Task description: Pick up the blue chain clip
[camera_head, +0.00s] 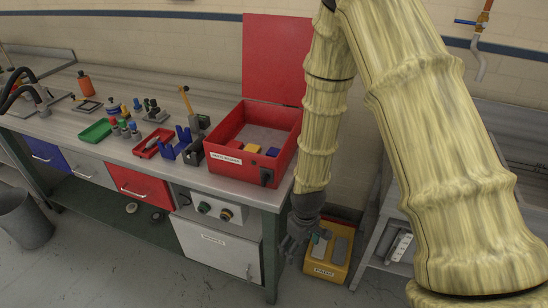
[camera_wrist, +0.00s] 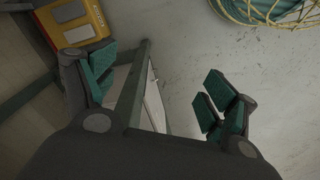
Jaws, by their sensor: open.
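A blue, upright-pronged piece (camera_head: 168,150) stands on the workbench beside the open red box; its shape could be the blue chain clip, but it is too small to be sure. Another small blue piece (camera_head: 272,152) lies inside the red box (camera_head: 282,166). My gripper (camera_head: 299,246) hangs low beside the bench's right end, below the bench top and well away from both blue pieces. In the wrist view its teal-padded fingers (camera_wrist: 158,92) are spread wide, with nothing held between them. No blue clip shows in the wrist view.
A yellow case (camera_head: 326,268) stands on the floor by my gripper; it also shows in the wrist view (camera_wrist: 74,24). The bench top (camera_head: 150,82) carries a green tray (camera_head: 96,131), a red tray (camera_head: 152,143) and several small parts. A coiled hose (camera_wrist: 265,10) lies on the floor.

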